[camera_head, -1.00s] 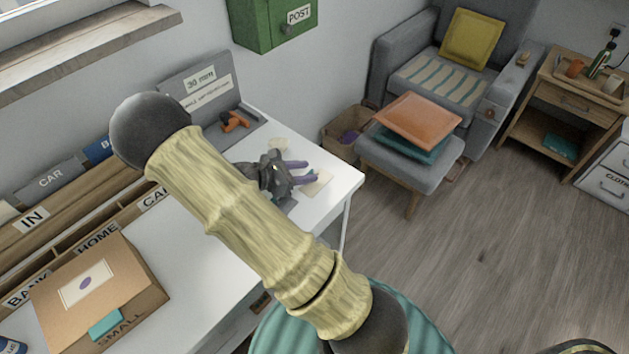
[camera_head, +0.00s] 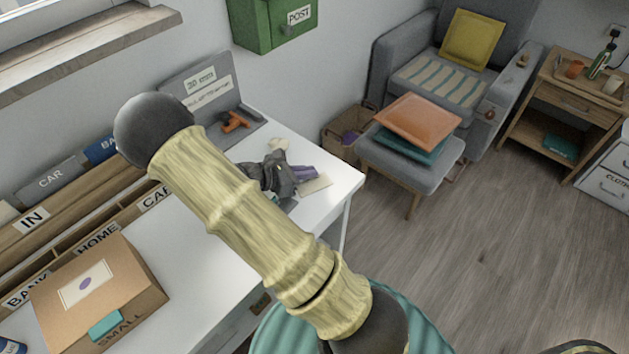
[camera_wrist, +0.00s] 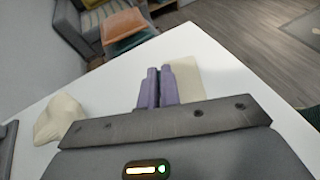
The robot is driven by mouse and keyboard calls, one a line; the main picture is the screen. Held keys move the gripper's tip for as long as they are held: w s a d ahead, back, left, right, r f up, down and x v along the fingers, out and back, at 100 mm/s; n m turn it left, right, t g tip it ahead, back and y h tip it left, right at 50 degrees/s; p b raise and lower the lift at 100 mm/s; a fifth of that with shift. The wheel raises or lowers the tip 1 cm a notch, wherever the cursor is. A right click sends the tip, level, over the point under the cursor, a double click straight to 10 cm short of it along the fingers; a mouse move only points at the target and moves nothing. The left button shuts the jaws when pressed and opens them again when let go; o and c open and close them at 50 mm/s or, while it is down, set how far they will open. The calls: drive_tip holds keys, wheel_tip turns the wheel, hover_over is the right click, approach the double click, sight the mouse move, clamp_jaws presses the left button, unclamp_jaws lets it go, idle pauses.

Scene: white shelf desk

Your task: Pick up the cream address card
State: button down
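The cream address card (camera_head: 317,184) lies on the white desk near its right corner. It also shows in the wrist view (camera_wrist: 188,78), just right of the fingers, its left edge hidden behind the right finger. My gripper (camera_head: 305,172) is low over the desk at the card. In the wrist view its two purple fingers (camera_wrist: 159,86) are together, side by side. I cannot see any part of the card between them, and the card looks flat on the desk.
A pale crumpled lump (camera_wrist: 58,118) lies left of my gripper. An orange-handled tool (camera_head: 236,122) sits farther back on the desk. A wooden sorter (camera_head: 75,225) and a cardboard box (camera_head: 130,270) stand at left. The desk's right edge is close beyond the card.

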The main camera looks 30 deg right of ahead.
wheel_tip(320, 180, up, 10)
drive_tip(key=p, duration=0.1)
idle(0.5)
idle(0.5)
